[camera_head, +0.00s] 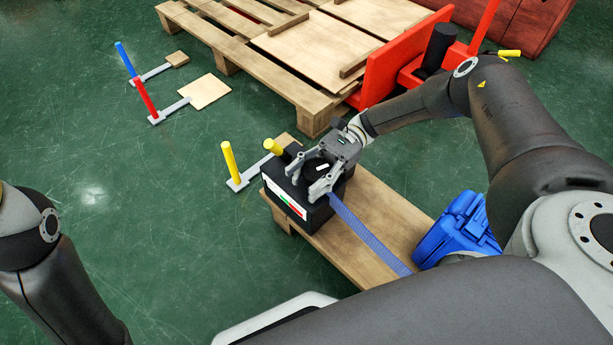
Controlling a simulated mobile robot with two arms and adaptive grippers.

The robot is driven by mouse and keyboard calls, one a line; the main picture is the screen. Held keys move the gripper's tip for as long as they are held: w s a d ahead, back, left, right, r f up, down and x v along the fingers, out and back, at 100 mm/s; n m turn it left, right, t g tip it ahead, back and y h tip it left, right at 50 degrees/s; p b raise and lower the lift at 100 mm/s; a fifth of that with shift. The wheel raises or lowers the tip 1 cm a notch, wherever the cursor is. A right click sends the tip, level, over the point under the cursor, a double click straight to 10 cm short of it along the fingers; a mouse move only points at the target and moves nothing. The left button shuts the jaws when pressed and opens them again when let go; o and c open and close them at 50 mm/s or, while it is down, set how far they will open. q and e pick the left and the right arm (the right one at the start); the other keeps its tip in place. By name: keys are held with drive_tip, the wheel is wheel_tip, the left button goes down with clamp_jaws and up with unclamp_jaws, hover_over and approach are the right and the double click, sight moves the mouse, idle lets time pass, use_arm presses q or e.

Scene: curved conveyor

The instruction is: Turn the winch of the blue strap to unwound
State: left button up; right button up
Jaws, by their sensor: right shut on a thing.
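The blue strap (370,238) runs from a black box (315,216) with a white, red and green label, down and to the right along a wooden pallet or board (385,208). A dark round part (315,168), which looks like the winch, sits on top of the box. My right gripper (304,186) comes down from the upper right with its fingers on either side of this round part, shut on it. The fingers partly hide it, so its turn position cannot be told. My left arm shows at the lower left, but its gripper is out of view.
A blue case-like object (458,230) lies right of the strap. Yellow (230,162), red (146,98) and blue (125,59) posts stand on the green floor at the left. A large wooden pallet (225,45) and a red object (402,60) are behind. The left floor is mostly clear.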

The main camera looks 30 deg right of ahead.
sight(308, 177)
drive_tip(key=shift+w+d+r+n+g, duration=0.1)
drive_tip(key=shift+w+d+n+g, duration=0.2)
drive_tip(key=shift+n+g, duration=0.15)
idle(3.2)
idle(0.6)
drive_tip(key=o, duration=0.8)
drive_tip(key=shift+o, duration=0.2)
drive_tip(key=shift+s, duration=0.15)
drive_tip(key=shift+a, duration=0.1)
wheel_tip(308, 177, up, 10)
drive_tip(key=shift+o, duration=0.4)
